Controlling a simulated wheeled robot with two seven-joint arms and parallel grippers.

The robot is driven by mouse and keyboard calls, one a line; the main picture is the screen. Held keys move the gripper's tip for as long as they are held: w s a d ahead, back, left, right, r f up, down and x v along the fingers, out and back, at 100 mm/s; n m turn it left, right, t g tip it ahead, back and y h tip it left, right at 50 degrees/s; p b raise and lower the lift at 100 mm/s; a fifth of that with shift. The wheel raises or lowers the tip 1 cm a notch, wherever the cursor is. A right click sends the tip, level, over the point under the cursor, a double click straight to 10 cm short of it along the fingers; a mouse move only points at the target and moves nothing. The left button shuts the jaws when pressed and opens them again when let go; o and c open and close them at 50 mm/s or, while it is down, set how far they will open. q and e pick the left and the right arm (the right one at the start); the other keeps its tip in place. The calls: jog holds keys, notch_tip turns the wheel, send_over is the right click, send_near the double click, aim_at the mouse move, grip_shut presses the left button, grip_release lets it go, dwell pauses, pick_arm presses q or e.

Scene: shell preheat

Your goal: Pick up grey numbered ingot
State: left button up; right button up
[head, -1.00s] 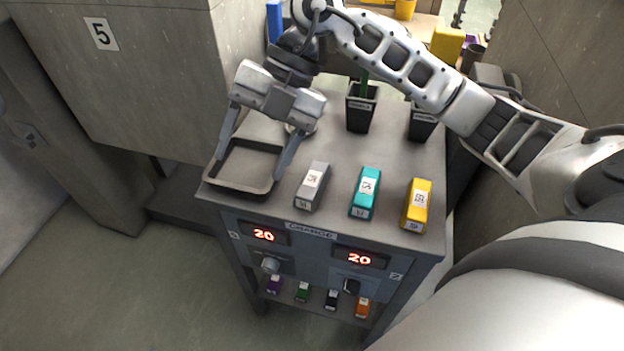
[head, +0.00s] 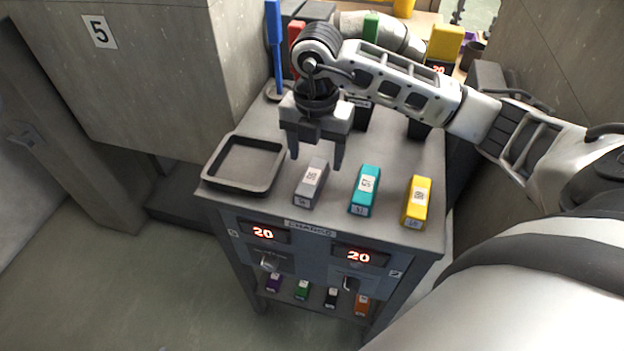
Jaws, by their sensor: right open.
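The grey ingot (head: 311,184) lies on top of the grey cabinet (head: 395,180), near its front edge. It has a white label with a dark code on top and a number on its front end that is too small to read surely. My right gripper (head: 316,165) is open and empty, pointing down just behind and above the grey ingot. Its two fingers are spread to the left and right, and the ingot's far end shows between them. I see no contact with the ingot. My left gripper is not in view.
A teal ingot (head: 364,190) and a yellow ingot (head: 416,202) lie to the right of the grey one. An empty dark tray (head: 207,180) stands on the left. Two displays (head: 263,233) read 20. Small coloured ingots (head: 302,290) sit on a shelf below.

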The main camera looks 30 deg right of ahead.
aim_at(312, 176)
jog(key=f, duration=0.5)
jog(key=shift+w+a+f+p, duration=0.1)
jog(key=shift+a+f+p, duration=0.2)
jog(key=shift+f+p, duration=0.05)
jog(key=shift+r, duration=0.1)
jog(key=c, duration=1.3)
jog(key=shift+c, duration=0.2)
